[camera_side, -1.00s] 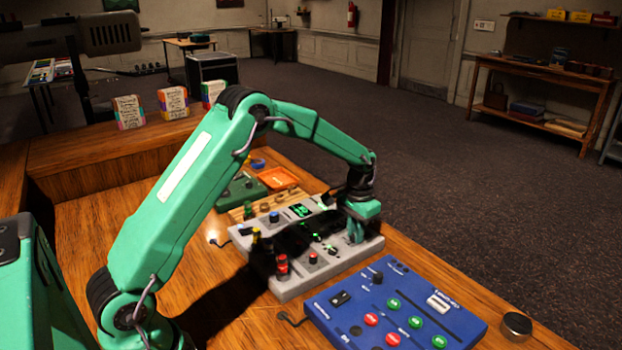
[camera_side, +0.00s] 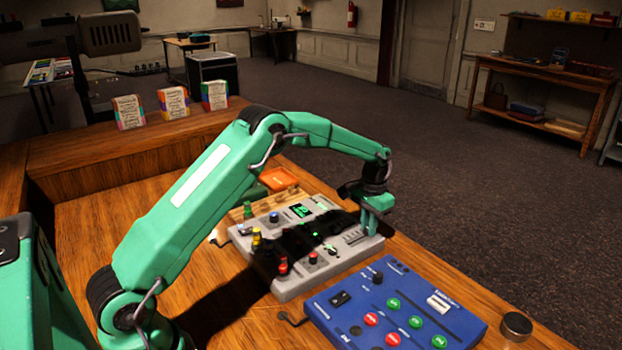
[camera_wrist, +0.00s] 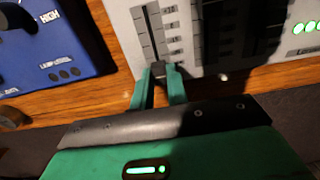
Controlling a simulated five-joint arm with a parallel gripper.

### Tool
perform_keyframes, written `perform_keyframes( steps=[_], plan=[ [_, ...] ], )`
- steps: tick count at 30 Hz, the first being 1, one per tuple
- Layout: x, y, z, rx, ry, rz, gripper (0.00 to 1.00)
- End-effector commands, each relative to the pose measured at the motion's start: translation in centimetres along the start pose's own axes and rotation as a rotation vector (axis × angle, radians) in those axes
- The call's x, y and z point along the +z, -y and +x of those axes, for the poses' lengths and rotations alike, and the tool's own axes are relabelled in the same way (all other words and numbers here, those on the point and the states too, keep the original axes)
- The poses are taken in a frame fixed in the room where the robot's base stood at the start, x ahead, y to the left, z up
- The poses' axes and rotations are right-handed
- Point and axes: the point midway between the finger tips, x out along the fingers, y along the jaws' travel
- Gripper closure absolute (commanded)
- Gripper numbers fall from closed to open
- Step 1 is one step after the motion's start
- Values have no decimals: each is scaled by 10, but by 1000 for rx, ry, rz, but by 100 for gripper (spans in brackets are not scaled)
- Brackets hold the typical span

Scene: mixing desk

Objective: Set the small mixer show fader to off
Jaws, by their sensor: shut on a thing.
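The grey mixer panel (camera_side: 300,285) lies on the wooden desk, partly in the arm's shadow. My gripper (camera_side: 372,230) is at the panel's far right edge in the side view. In the wrist view my gripper (camera_wrist: 160,82) has its two green fingers shut on a small dark fader knob (camera_wrist: 158,68). The knob is at the panel-edge end of a dark slot (camera_wrist: 150,28), with printed marks beside it that are too small to read surely. In the side view the knob is hidden by the fingers.
A blue control panel (camera_side: 330,318) with red and green buttons stands close in front of the grey panel. A dark round knob (camera_side: 515,327) sits on the desk at the right. An orange tray (camera_side: 281,179) lies behind the grey panel. Coloured knobs stand up near its left side.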

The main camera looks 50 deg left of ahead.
Motion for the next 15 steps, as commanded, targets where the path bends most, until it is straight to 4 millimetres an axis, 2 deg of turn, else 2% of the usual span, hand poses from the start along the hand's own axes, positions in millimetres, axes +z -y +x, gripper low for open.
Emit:
perform_keyframes(
  steps=[6,7,10,15],
  plan=[
    [-4,0,-2,-2,-18,0,100],
    [-4,0,-2,-2,-18,0,83],
    [-4,0,-2,-2,-17,0,63],
    [-3,0,-1,-1,-13,0,62]
  ],
)
